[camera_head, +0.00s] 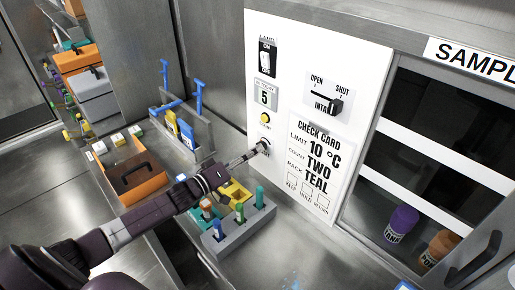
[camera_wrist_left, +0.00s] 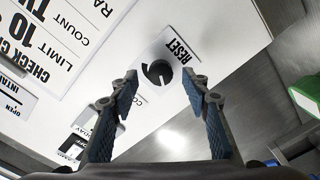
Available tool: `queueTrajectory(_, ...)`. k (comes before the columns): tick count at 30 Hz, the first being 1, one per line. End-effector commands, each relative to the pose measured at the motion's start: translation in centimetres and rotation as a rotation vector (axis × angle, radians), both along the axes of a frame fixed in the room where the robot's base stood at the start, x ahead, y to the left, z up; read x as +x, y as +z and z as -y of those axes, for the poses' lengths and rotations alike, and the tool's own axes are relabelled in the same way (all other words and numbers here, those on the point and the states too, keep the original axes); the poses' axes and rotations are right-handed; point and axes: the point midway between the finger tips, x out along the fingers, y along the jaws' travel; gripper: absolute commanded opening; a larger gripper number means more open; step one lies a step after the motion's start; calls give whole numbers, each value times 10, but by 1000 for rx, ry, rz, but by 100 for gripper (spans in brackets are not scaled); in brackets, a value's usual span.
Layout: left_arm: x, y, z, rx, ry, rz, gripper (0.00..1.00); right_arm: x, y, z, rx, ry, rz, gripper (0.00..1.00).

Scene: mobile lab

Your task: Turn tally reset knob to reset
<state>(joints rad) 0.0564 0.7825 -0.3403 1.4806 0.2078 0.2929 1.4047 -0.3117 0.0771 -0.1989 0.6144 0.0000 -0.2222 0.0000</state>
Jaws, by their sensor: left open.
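The tally reset knob (camera_wrist_left: 158,72) is a round dark knob on the white panel (camera_head: 284,58), beside a RESET label (camera_wrist_left: 184,52). In the head view the knob (camera_head: 264,146) sits low on the panel, under the yellow count button (camera_head: 265,117), and the gripper tip partly covers it. My left gripper (camera_head: 246,156) reaches it from the left. In the left wrist view the left gripper (camera_wrist_left: 165,90) is open, its two fingers apart with the knob in front of and between their tips. I cannot tell whether they touch it. My right gripper does not show.
A tally display (camera_head: 264,97) reads 5. A grey rack (camera_head: 240,231) with coloured tubes stands below my left arm. An orange carrier (camera_head: 135,178) and a blue-handled caddy (camera_head: 184,132) stand left. The intake lever (camera_head: 327,103) projects from the panel. A glass-fronted sample cabinet (camera_head: 420,165) is at right.

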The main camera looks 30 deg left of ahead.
Motion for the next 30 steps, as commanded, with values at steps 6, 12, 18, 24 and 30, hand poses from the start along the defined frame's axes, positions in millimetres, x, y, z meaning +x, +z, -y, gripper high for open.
queueTrajectory(6, 21, 1, 7, -1, 1, 0, 43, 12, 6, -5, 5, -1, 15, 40)
queueTrajectory(12, 26, 0, 9, 1, 1, 0, 43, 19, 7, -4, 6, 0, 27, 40)
queueTrajectory(18, 26, 0, 9, 1, 1, 0, 42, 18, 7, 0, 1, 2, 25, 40)
queueTrajectory(24, 26, 0, 9, 1, 0, -1, 20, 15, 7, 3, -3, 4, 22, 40)
queueTrajectory(30, 26, 0, 9, 1, 0, -1, 1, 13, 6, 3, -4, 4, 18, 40)
